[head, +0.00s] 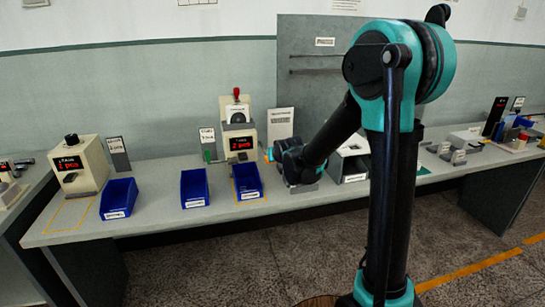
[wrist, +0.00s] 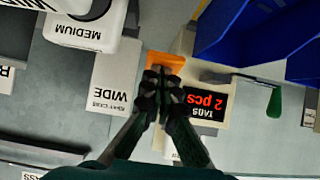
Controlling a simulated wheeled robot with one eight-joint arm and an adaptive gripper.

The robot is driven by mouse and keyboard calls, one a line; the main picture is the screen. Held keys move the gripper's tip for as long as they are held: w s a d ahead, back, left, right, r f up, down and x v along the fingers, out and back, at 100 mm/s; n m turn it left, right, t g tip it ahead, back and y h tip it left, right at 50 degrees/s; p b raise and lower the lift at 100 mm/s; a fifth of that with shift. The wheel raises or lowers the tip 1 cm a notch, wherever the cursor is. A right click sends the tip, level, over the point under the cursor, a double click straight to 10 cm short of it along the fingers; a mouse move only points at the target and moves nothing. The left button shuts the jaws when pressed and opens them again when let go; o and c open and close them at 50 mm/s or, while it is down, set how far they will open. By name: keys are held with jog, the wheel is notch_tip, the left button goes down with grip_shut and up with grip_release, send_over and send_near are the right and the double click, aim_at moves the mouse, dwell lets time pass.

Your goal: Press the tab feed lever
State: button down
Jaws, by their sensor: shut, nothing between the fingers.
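The tab machine (head: 240,140) stands at the middle of the bench, with a lit red display reading "2 pcs". In the wrist view its display (wrist: 207,103) reads "TABS 2 pcs", upside down. An orange paddle (wrist: 165,62) sticks out from its side; it also shows in the head view (head: 268,155). A green-handled lever (wrist: 274,102) is on the opposite side. No label shows which one is the tab feed lever. My gripper (wrist: 164,74) is shut and empty. Its fingertips overlap the orange paddle's near edge in the wrist view; contact cannot be told.
Blue bins (head: 248,181) stand in front of the machine. Another machine (head: 79,165) with a red display stands at the left. The bench front is clear between bins.

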jog(key=shift+r, duration=0.8)
